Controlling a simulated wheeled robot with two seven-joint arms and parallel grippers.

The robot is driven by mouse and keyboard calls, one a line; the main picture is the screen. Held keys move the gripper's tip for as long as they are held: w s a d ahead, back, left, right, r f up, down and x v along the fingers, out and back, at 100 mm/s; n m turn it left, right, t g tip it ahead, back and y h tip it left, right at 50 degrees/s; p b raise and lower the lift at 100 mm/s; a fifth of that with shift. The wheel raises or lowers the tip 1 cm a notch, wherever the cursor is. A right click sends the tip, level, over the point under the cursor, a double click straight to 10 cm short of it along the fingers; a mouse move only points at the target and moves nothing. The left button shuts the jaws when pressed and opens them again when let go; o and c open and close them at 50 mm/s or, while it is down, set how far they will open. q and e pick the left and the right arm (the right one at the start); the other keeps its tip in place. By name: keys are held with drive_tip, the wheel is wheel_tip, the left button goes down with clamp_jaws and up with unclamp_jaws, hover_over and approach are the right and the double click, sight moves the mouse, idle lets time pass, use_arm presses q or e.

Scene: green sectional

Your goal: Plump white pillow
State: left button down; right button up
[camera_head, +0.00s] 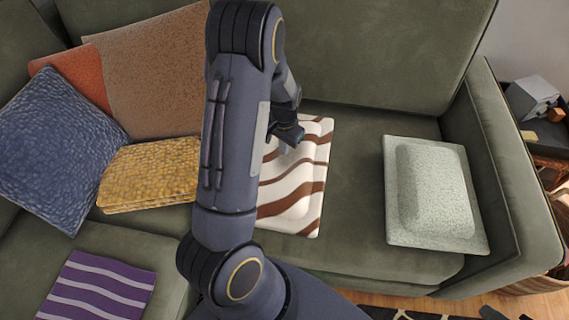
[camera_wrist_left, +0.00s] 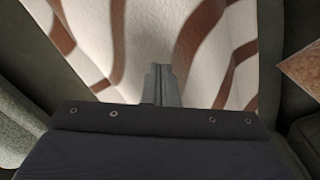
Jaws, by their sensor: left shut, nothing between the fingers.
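A white pillow with wavy brown stripes (camera_head: 296,190) lies flat on the sofa seat, partly hidden behind my left arm in the head view. It fills much of the left wrist view (camera_wrist_left: 130,40), where its surface looks smooth. My left gripper (camera_head: 291,135) is over the pillow's upper part in the head view. Its fingers (camera_wrist_left: 161,72) are together and empty, pointing at the pillow. I cannot tell whether the fingertips touch it. My right gripper is not in view.
A pale grey-green pillow (camera_head: 432,190) lies to the right on the green sofa (camera_head: 357,200). At left are blue (camera_head: 55,145), yellow (camera_head: 150,175), brown (camera_head: 150,75) and orange (camera_head: 75,75) pillows, and a purple striped one (camera_head: 100,290). The sofa arm (camera_head: 500,165) rises at right.

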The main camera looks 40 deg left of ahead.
use_arm(q)
drive_tip(key=shift+s+f, duration=0.1)
drive_tip(key=shift+r+p, duration=0.4)
drive_tip(key=shift+r, duration=0.3)
wheel_tip(320, 180, up, 6)
drive_tip(key=p, duration=0.5)
idle(0.5)
